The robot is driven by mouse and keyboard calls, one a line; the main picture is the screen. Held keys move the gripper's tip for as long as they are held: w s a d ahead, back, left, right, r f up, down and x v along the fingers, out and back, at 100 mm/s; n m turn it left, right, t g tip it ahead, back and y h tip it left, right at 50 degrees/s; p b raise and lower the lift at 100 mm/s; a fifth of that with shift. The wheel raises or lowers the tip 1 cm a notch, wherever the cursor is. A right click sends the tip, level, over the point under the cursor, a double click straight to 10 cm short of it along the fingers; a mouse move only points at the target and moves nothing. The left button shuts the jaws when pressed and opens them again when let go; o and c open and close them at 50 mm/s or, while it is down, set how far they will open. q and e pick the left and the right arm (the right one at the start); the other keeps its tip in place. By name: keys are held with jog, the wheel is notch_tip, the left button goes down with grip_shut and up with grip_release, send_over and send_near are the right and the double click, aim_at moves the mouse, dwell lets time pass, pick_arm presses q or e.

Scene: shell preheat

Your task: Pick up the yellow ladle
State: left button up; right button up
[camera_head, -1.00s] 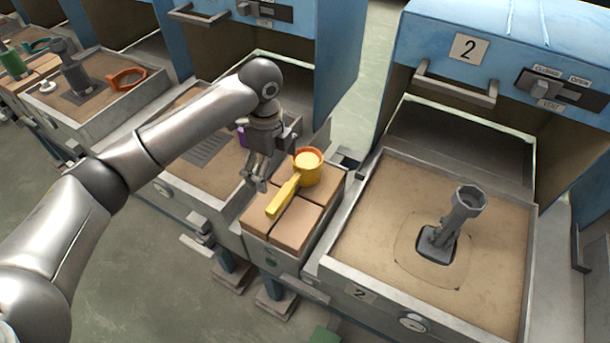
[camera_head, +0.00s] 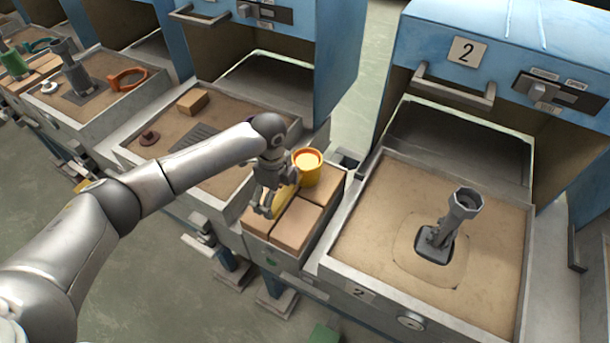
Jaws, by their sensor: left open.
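The yellow ladle (camera_head: 308,168) rests on tan bricks between two sand trays. My right gripper is not in view.
The bricks (camera_head: 297,228) fill a narrow grey stand. To the right, a sand tray (camera_head: 362,263) holds a grey upright part (camera_head: 461,208) before a blue oven marked 2. The left tray (camera_head: 134,152) holds a brown block (camera_head: 193,102). An orange ring-shaped object (camera_head: 128,79) lies farther left.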

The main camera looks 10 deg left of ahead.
pick_arm(q)
jog(key=shift+r, duration=0.1)
jog(key=c, duration=0.8)
